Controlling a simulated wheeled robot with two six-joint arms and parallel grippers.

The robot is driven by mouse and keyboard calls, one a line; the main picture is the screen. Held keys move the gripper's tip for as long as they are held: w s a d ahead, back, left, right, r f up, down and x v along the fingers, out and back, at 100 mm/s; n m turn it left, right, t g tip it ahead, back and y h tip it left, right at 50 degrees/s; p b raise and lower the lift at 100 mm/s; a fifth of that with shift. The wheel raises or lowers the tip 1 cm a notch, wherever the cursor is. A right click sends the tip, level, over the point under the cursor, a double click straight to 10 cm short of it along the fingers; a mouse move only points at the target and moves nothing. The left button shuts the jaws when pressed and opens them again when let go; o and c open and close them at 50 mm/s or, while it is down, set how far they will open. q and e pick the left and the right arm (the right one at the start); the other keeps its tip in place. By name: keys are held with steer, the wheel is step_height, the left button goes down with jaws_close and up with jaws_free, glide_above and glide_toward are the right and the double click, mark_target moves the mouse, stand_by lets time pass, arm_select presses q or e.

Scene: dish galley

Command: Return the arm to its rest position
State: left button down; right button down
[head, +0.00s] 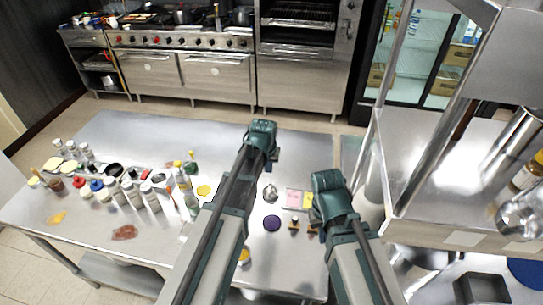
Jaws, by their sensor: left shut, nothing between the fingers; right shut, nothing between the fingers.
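My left arm reaches up from the bottom centre over the steel table (130,240), and its teal end, with my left gripper (264,135), is above the table's far right part. My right arm comes in further right and ends lower in the picture, with my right gripper (327,188) over the table's right edge. Both grippers are shut and hold nothing. Their fingertips are small and hard to make out against the arm ends.
Several bottles and jars (130,192) crowd the table's left half. A purple lid (272,223), pink and yellow cards (299,199) and a small metal item (270,192) lie between my arms. A steel shelf unit (440,205) stands close on the right. Ovens (185,70) line the back.

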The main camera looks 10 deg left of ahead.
arm_select(q)
steer(key=s+d+f+m+g+b, duration=0.1)
steer(key=s+d+f+m+b, duration=0.1)
steer(key=s, duration=0.9)
steer(key=s+d+f+m+g+y+b, duration=0.1)
steer(key=s+d+f+b, duration=0.4)
steer(key=s, duration=0.6)
steer(key=shift+s+d+f+m+g, duration=0.2)
steer(key=shift+d+f+m+g, duration=0.2)
steer(key=shift+d+f+g, duration=0.35)
steer(key=shift+a+r, duration=0.1)
